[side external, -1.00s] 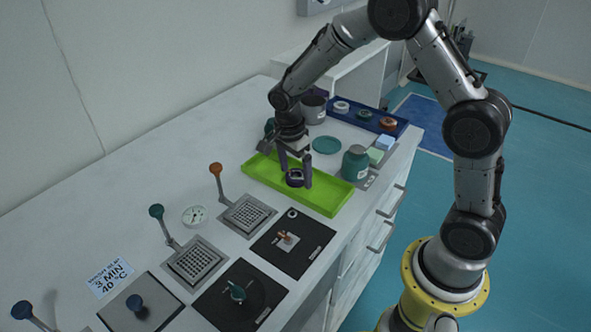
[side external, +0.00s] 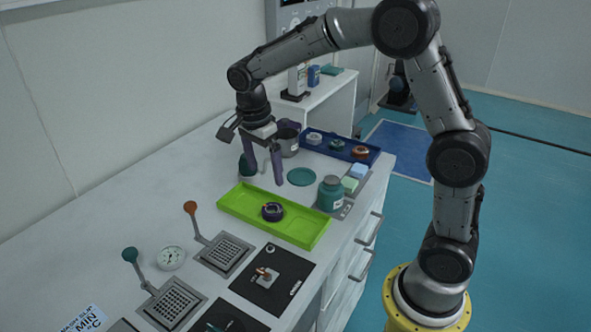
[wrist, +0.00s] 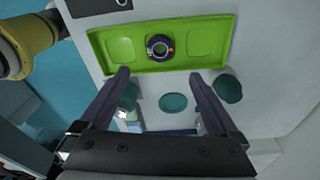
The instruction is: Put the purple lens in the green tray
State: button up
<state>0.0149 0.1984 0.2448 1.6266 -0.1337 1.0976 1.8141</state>
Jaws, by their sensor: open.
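The purple lens (side external: 272,211), a dark purple ring, lies in the middle of the green tray (side external: 238,207). In the wrist view the lens (wrist: 160,47) sits flat inside the tray (wrist: 203,61), between two shallow recesses. My gripper (side external: 264,180) is open and empty, raised above the table behind the tray and apart from the lens. In the wrist view its two fingers (wrist: 158,73) are spread wide with nothing between them.
A teal jar (side external: 330,194) stands at the tray's right end. A teal disc (side external: 301,177) lies behind the tray. A blue tray (side external: 340,148) with several rings is at the back. Lever stations (side external: 222,254) and black mats (side external: 272,280) are in front.

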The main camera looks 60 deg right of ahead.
jog(key=s+a+r+n+t, duration=0.1)
jog(key=s+r+n+t, duration=0.1)
jog(key=s+r+n, duration=0.3)
jog(key=s+a+r+n+t, duration=0.1)
jog(key=s+r+n, duration=0.2)
jog(key=s+n, duration=0.35)
jog(key=s+a+f+n+t+y, duration=0.1)
jog(key=s+n+t, duration=0.1)
jog(key=s+n, duration=0.6)
jog(key=shift+s+n+t, duration=0.35)
jog(key=shift+s+t, duration=0.05)
jog(key=shift+s, duration=1.9)
jog(key=shift+a+f, duration=0.1)
